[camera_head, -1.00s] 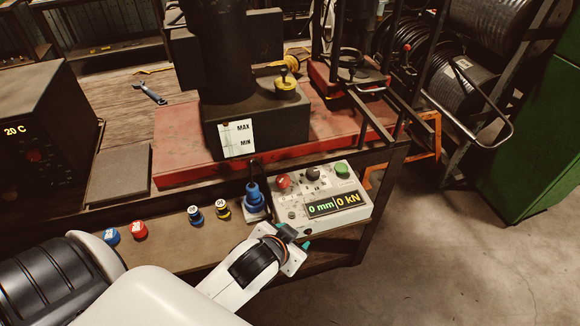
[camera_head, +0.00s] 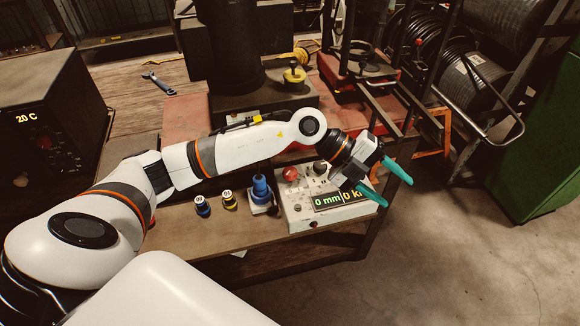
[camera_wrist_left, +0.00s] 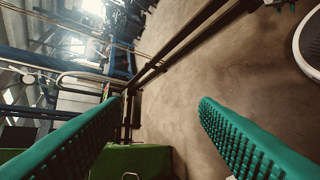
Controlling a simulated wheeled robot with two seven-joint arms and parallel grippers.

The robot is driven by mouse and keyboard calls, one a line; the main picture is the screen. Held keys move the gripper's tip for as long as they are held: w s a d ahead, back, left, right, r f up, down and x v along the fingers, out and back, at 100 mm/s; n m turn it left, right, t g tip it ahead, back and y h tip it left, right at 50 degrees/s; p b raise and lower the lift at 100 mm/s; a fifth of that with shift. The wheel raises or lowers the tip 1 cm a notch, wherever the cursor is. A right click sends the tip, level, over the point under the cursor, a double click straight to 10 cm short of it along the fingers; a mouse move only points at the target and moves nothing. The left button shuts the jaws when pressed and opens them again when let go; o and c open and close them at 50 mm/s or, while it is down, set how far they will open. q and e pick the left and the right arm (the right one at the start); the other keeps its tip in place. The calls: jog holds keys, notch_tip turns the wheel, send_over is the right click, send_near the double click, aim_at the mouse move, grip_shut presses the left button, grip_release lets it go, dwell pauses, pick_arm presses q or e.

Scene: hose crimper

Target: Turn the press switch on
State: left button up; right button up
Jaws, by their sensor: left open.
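The press control box (camera_head: 297,209) is a pale panel on the bench's front right. It carries a red button (camera_head: 290,174), a dark knob (camera_head: 320,168) and a display (camera_head: 330,201) reading "0 mm" and "0 kN". My left gripper (camera_head: 391,187) is open and empty, its teal fingers pointing right past the box's right end. My left wrist hides the box's upper right part, and the green button is not visible. My right gripper is not in view.
A blue joystick-like handle (camera_head: 261,188) stands just left of the box. The black press column (camera_head: 229,50) stands behind my arm. A green cabinet (camera_head: 545,150) is at right, with open floor before it.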

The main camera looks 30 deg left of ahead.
pick_arm(q)
jog(key=w+a+f+n+g+y, duration=0.1)
jog(key=a+f+y, duration=0.1)
jog(key=a+y, duration=0.35)
jog(key=w+a+f+y, duration=0.1)
jog(key=w+a+y, duration=0.1)
jog(key=a, duration=0.6)
jog(key=n+y, duration=0.3)
jog(key=y, duration=0.2)
send_near(290, 171)
jog(key=shift+g+h, duration=0.25)
jog(key=shift+g, duration=0.15)
jog(key=f+p, duration=0.1)
jog(key=f, duration=0.1)
jog(key=f+p, duration=0.2)
jog(key=f, duration=0.1)
jog(key=w+f+p, duration=0.1)
jog(key=f, duration=0.1)
jog(key=shift+a+f, duration=0.15)
jog(key=shift+f, duration=0.75)
